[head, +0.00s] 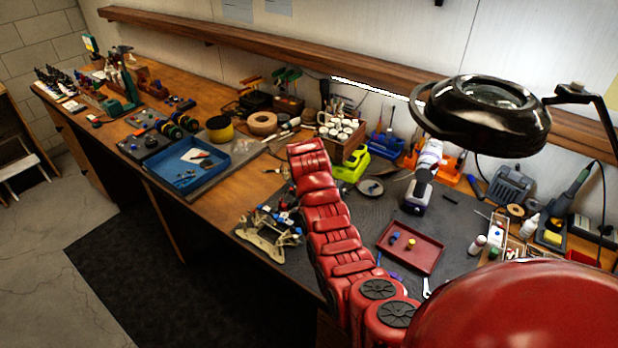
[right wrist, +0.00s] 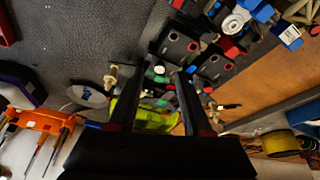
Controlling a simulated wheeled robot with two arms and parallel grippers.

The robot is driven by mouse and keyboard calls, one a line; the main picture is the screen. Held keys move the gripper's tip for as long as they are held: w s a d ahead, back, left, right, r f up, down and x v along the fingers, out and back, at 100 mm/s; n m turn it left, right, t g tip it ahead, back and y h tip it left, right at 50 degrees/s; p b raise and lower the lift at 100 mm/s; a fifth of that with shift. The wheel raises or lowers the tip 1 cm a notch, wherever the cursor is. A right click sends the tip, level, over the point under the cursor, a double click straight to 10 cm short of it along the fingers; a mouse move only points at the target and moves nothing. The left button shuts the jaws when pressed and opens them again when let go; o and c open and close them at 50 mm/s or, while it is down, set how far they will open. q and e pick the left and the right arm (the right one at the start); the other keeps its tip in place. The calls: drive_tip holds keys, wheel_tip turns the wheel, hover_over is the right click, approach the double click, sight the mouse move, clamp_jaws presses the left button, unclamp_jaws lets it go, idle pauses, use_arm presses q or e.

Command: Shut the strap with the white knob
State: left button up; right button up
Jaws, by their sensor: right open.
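The car chassis (head: 270,235) sits at the bench's front edge in the head view, tan with black and blue parts. In the right wrist view, its dark frame with red and black blocks (right wrist: 215,65) fills the upper right. A round white knob (right wrist: 234,22) shows near a blue part there. I cannot tell how the strap under it lies. My right gripper (right wrist: 156,75) is open, its two dark fingers apart, to the lower left of the knob in that view. I see nothing held between the fingers. The head view hides this gripper behind my red arm. My left gripper is not in view.
A dark red tray (head: 410,247) with small parts lies right of my arm. A blue tray (head: 190,165) lies to the left. A drill (head: 424,175) and a black magnifier lamp (head: 490,115) stand at the right. The grey mat has clear patches.

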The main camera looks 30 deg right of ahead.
drive_tip(key=p+v, duration=0.7)
drive_tip(key=v, duration=0.7)
drive_tip(key=shift+r, duration=0.35)
